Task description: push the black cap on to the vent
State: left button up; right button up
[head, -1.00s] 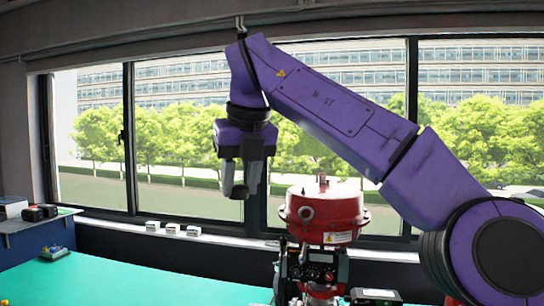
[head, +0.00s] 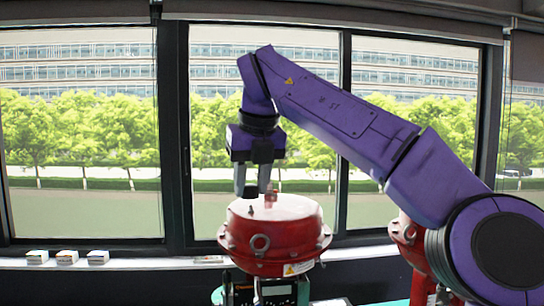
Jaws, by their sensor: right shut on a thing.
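My right gripper (head: 252,187) points down above the red domed actuator (head: 285,212). It is shut on the black cap (head: 250,192), a small dark piece at its fingertips. A short copper-coloured fitting (head: 270,199), which looks like the vent, stands on top of the actuator, just right of and below the cap. The cap appears apart from it, but I cannot judge the depth between them. A small dark stud (head: 250,210) is also on the dome. My left gripper is out of view.
Below the dome is a dark positioner box (head: 278,292) with a display. Another red housing (head: 402,238) is partly hidden behind my right arm. Small white boxes (head: 67,257) line the window sill at left. Space left of the actuator looks clear.

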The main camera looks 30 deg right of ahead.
jog(key=w+d+r+p, duration=0.3)
jog(key=w+p, duration=0.3)
jog(key=p, duration=0.1)
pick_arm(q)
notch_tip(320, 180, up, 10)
pick_arm(e)
jog(key=f+b, duration=0.2)
jog(key=f, duration=0.1)
jog(key=f+b, duration=0.3)
jog(key=shift+w+d, duration=0.15)
jog(key=shift+d, duration=0.05)
jog(key=shift+f, duration=0.3)
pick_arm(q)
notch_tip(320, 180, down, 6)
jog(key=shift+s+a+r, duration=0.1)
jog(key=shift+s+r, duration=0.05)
pick_arm(e)
jog(key=shift+w, duration=0.15)
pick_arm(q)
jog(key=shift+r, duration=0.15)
pick_arm(e)
jog(key=shift+f, duration=0.2)
